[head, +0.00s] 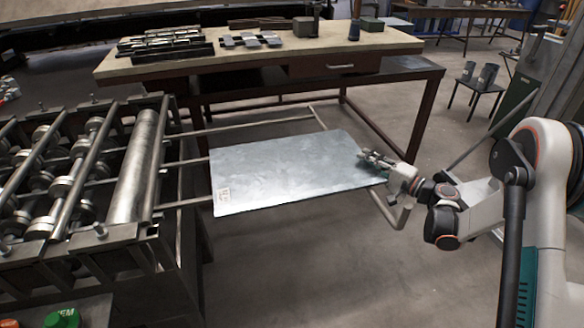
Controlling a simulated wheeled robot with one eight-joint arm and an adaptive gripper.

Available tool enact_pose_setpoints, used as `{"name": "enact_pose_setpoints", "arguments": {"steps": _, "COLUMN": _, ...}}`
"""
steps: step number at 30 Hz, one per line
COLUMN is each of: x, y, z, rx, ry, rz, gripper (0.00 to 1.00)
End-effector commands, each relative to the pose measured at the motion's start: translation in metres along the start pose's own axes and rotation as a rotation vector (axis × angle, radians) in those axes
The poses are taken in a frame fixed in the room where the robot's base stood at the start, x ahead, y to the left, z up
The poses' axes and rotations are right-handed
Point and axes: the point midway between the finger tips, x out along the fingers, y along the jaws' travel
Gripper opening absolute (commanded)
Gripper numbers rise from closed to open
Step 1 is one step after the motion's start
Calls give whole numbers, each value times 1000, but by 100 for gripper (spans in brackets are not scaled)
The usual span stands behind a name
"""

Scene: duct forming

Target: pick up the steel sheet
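The steel sheet (285,172) is a flat, shiny grey rectangle with a small pale label near its front left corner. It lies about level over the support rails that extend from the roller machine. My gripper (368,156) is at the sheet's right edge, with its fingers overlapping the edge in the picture. The fingers are small here, and any part below the sheet is hidden. I cannot tell whether they grip the sheet, touch it or stand open around its edge.
The roller machine (147,165) stands to the left of the sheet. Behind is a workbench (270,47) with metal parts on top. A bent rail end (401,218) sticks out below my gripper. The floor (330,275) in front of the sheet is clear.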

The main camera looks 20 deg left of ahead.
Motion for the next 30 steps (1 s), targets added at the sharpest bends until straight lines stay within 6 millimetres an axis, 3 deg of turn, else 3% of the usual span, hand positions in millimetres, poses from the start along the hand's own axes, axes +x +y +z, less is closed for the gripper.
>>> {"name": "enact_pose_setpoints", "arguments": {"steps": 2, "x": 0, "y": 0, "z": 0, "rx": 0, "ry": 0, "rz": 0, "gripper": 24}}
{"name": "enact_pose_setpoints", "arguments": {"steps": 5, "x": 0, "y": 0, "z": 0, "rx": 0, "ry": 0, "rz": 0, "gripper": 1}}
{"name": "enact_pose_setpoints", "arguments": {"steps": 6, "x": 0, "y": 0, "z": 0, "rx": 0, "ry": 0, "rz": 0, "gripper": 0}}
{"name": "enact_pose_setpoints", "arguments": {"steps": 20, "x": 0, "y": -3, "z": 0, "rx": 2, "ry": -1, "rz": -1, "gripper": 0}}
{"name": "enact_pose_setpoints", "arguments": {"steps": 26, "x": -1, "y": -20, "z": 0, "rx": 1, "ry": 0, "rz": -1, "gripper": 0}}
{"name": "enact_pose_setpoints", "arguments": {"steps": 30, "x": -1, "y": -46, "z": 0, "rx": 2, "ry": 0, "rz": -2, "gripper": 0}}
